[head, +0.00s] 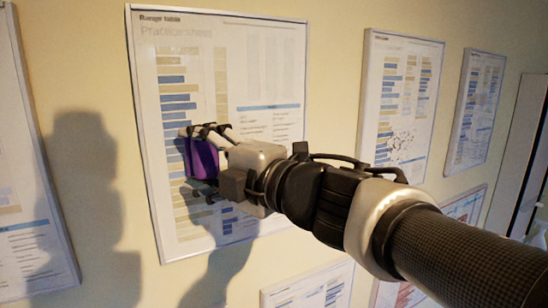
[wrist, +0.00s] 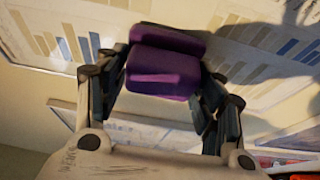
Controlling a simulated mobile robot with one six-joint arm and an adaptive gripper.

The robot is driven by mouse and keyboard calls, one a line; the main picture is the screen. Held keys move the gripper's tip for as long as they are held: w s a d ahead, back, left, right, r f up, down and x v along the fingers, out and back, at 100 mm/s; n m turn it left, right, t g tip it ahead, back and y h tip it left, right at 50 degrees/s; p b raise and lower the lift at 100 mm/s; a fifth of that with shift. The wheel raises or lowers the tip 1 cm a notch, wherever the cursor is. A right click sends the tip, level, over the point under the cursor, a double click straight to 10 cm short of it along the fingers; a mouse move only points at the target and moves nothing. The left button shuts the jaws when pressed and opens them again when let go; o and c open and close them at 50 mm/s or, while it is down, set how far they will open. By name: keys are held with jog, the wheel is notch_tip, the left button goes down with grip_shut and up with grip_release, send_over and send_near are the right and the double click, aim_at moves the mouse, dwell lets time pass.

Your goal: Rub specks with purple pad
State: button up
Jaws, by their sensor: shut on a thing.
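The purple pad (head: 201,158) is held between the fingers of my gripper (head: 208,160), in front of the large framed chart on the left. In the wrist view the purple pad (wrist: 163,72) sits between both fingers of my gripper (wrist: 165,85), which is shut on it. I cannot tell whether the pad touches the chart. A cluster of small dark specks (head: 397,146) shows on the lower part of the middle framed chart (head: 420,82), to the right of my gripper. My gripper and arm hide part of the large chart.
The large chart (head: 218,50) hangs on a beige wall (head: 335,100). Another framed chart (head: 478,110) hangs at the right, and one (head: 28,190) at the left edge. Lower frames (head: 310,290) hang beneath. A door edge (head: 520,150) shows at far right. Shadows fall on the wall.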

jog(key=shift+d, duration=0.1)
jog(key=shift+s+d+p, duration=0.1)
jog(key=shift+s+d, duration=0.4)
jog(key=shift+s, duration=0.35)
jog(key=shift+s+d+p, duration=0.1)
jog(key=shift+s+d, duration=0.45)
jog(key=shift+s, duration=0.3)
jog(key=shift+s+d+p, duration=0.1)
jog(key=shift+s+d, duration=0.4)
jog(key=shift+s, duration=0.35)
jog(key=s, duration=0.1)
jog(key=s+d, duration=0.1)
jog(key=shift+s+d+p, duration=0.25)
jog(key=shift+s+p, duration=0.05)
